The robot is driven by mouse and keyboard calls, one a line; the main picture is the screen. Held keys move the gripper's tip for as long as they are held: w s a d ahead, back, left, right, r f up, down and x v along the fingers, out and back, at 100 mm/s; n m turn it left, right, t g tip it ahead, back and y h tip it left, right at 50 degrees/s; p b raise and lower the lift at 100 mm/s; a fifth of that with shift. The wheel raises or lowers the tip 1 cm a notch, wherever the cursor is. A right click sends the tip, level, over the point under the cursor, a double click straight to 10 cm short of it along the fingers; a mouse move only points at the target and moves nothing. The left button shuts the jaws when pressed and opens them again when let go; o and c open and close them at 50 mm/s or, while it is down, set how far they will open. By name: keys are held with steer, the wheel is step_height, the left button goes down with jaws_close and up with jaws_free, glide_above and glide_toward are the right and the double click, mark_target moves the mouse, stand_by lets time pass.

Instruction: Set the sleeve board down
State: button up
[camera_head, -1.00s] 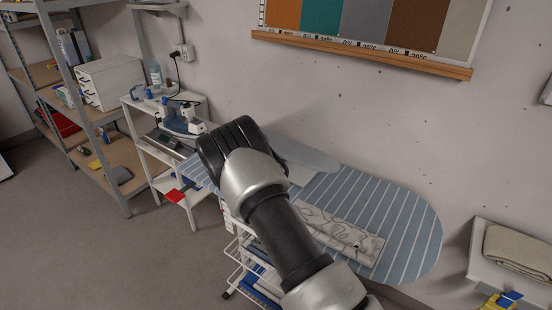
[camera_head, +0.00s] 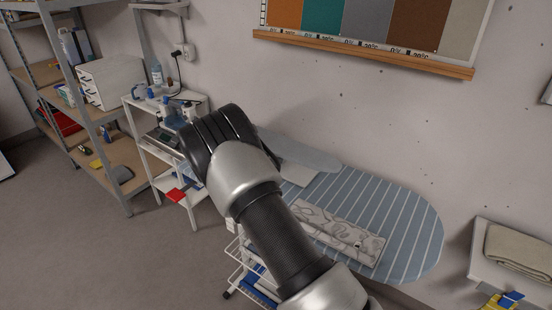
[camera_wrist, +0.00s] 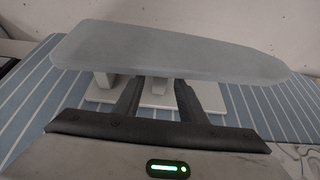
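The sleeve board (camera_head: 312,155) has a grey padded top and a white stand. It is upright on the blue-striped ironing board (camera_head: 400,225), by its wall-side edge. In the wrist view its grey top (camera_wrist: 165,52) spans the frame, with white supports and the white base (camera_wrist: 210,97) below it on the stripes. My gripper (camera_wrist: 162,85) has its two dark fingers apart, with a white support showing between and beyond them and no clear contact. In the head view my gripper (camera_head: 212,135) and arm hide the sleeve board's left end.
A patterned grey cloth-like panel (camera_head: 345,232) lies on the ironing board. A white shelf stand (camera_head: 180,185) is at the left, and a wire cart (camera_head: 245,270) is below. A folded beige cloth (camera_head: 518,248) lies on a surface at the right. The wall is close behind.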

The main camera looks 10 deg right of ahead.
steer(key=v, duration=0.7)
steer(key=shift+o, duration=0.3)
steer(key=shift+s+a+r, duration=0.1)
steer(key=shift+a+r, duration=0.05)
steer(key=o, duration=1.6)
steer(key=shift+c, duration=0.2)
steer(key=v, duration=1.7)
steer(key=shift+s+a, duration=0.1)
steer(key=shift+s, duration=0.05)
